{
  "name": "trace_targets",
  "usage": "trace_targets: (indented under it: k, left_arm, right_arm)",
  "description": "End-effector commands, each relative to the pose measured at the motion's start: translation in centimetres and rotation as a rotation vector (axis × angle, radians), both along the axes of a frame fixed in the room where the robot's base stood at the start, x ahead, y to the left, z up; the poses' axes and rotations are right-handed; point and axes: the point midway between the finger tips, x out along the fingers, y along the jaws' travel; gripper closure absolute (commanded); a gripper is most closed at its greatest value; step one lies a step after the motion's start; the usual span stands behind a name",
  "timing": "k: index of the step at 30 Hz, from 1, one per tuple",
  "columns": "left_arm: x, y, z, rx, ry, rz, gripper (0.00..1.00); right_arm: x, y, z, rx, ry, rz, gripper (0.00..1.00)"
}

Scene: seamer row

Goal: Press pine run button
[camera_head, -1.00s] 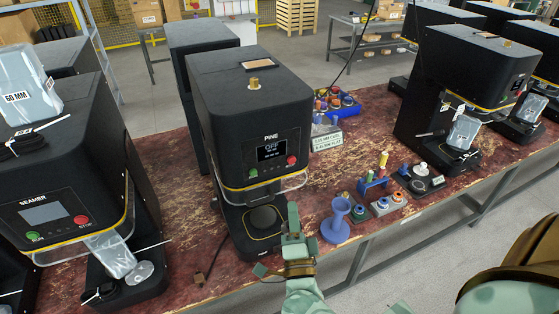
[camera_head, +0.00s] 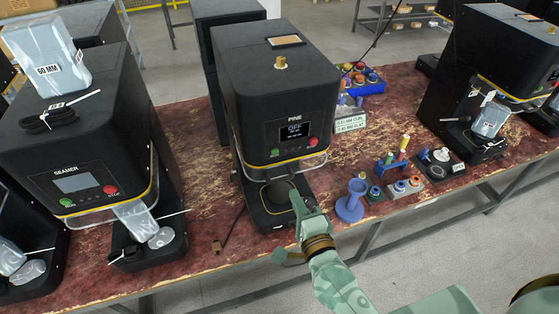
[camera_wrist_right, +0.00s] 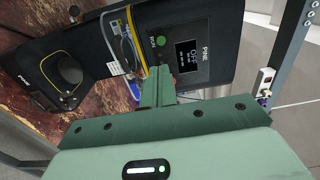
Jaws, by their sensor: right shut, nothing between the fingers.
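The PINE machine (camera_head: 268,97) is a black box with a display reading OFF (camera_head: 296,130). Its green run button (camera_head: 275,153) is at the lower left of the display, and a red button (camera_head: 313,142) is at the lower right. In the right wrist view the green run button (camera_wrist_right: 161,41) shows beside the display (camera_wrist_right: 187,56). My right gripper (camera_head: 299,204) is shut and empty. In the head view it appears below the buttons, in front of the machine's lower base. In the wrist view its fingers (camera_wrist_right: 154,86) overlap the panel's lower part. My left gripper is out of view.
A clear guard (camera_head: 290,167) juts out below the panel. The SEAMER machine (camera_head: 75,145) stands to the left. A blue spool (camera_head: 352,203) and a small rack with coloured pieces (camera_head: 391,170) stand right of the gripper. A cable lies on the worn red bench (camera_head: 205,215).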

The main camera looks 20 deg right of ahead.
Motion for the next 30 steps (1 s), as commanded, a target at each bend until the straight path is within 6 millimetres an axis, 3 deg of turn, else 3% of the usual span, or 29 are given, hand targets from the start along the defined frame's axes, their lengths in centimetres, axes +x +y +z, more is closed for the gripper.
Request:
trace_targets:
  k: [15,21,30]
  left_arm:
    - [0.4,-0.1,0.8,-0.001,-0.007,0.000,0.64]
    - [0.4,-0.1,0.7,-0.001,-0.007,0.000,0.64]
    - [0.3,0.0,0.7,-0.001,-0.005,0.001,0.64]
  right_arm:
    - [10.3,0.3,0.1,-0.001,-0.002,-0.001,1.00]
    - [12.3,0.4,0.1,0.000,-0.001,-0.001,1.00]
    - [12.8,0.4,0.0,0.000,0.000,-0.001,1.00]
